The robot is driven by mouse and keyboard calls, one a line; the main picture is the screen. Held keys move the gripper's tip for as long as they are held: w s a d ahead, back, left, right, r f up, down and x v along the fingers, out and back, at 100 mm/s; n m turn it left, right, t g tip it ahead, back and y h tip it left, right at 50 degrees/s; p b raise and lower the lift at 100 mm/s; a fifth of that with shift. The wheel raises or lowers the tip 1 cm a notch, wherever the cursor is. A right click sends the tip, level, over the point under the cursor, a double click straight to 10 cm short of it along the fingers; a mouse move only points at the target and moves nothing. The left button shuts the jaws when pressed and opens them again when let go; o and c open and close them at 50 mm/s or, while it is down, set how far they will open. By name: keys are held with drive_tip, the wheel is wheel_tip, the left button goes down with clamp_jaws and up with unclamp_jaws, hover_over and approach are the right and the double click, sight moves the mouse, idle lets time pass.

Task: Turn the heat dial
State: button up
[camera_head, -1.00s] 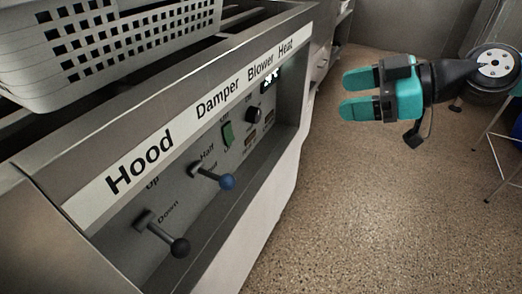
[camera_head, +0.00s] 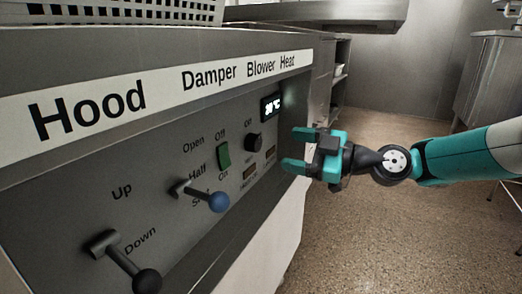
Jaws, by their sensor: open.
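The control panel (camera_head: 70,190) slants across the left, with a printed label strip reading Hood, Damper, Blower and Heat. A small round black dial (camera_head: 254,141) sits at the panel's right part, just below a lit digital display (camera_head: 271,107) under the Heat end of the strip. My gripper (camera_head: 293,148) is open and empty. Its two teal fingers point left toward the panel, to the right of the dial and apart from it. Nothing hides the dial.
A green switch (camera_head: 223,156) is left of the dial. A blue-knobbed lever (camera_head: 218,202) and a black-knobbed lever (camera_head: 147,281) stick out farther left. A perforated basket (camera_head: 150,11) stands on top of the unit. The floor at right is clear.

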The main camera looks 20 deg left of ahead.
sight(259, 143)
drive_tip(key=a+b, duration=0.1)
drive_tip(key=a, duration=0.7)
drive_tip(key=shift+b, duration=0.35)
drive_tip(key=shift+c, duration=0.4)
drive_tip(key=c, duration=0.8)
drive_tip(key=shift+c, duration=0.2)
